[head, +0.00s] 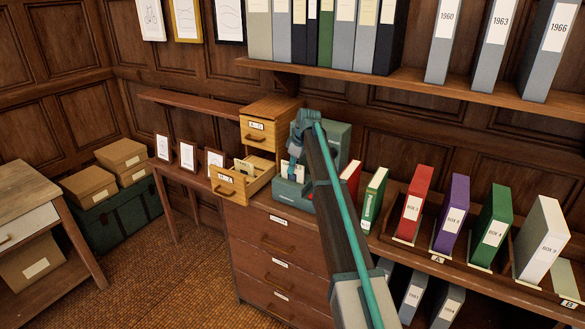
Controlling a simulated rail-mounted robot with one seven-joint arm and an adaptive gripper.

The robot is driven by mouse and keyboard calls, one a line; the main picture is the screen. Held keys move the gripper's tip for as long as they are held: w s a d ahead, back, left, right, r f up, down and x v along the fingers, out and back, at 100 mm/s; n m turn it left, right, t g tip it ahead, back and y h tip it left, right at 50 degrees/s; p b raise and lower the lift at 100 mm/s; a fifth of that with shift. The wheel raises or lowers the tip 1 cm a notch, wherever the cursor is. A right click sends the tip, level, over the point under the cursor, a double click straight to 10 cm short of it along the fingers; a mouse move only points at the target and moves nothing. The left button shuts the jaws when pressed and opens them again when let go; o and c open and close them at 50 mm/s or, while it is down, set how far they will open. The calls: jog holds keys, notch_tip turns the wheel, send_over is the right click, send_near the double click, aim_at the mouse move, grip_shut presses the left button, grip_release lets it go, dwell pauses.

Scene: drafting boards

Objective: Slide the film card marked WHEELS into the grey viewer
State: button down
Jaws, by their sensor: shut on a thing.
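The viewer (337,138) is a grey-teal box on top of the wooden drawer cabinet, partly hidden behind my arm. Its lower front part (293,192) shows below my gripper. My gripper (294,160) points down over this front part and is shut on a small whitish card (291,170). The card stands roughly upright at the viewer's front. I cannot read its marking, and I cannot tell whether its lower edge is inside the viewer or just above it.
Left of the viewer, a small wooden drawer (238,185) stands open with several cards in it. A closed wooden drawer unit (266,124) is above it. A red binder (351,176) and a green binder (373,196) stand close on the right. A loaded shelf (410,81) runs overhead.

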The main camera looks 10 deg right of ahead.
jog(key=shift+f, duration=0.3)
jog(key=c, duration=1.2)
grip_release()
jog(key=shift+r, duration=0.1)
jog(key=v, duration=1.2)
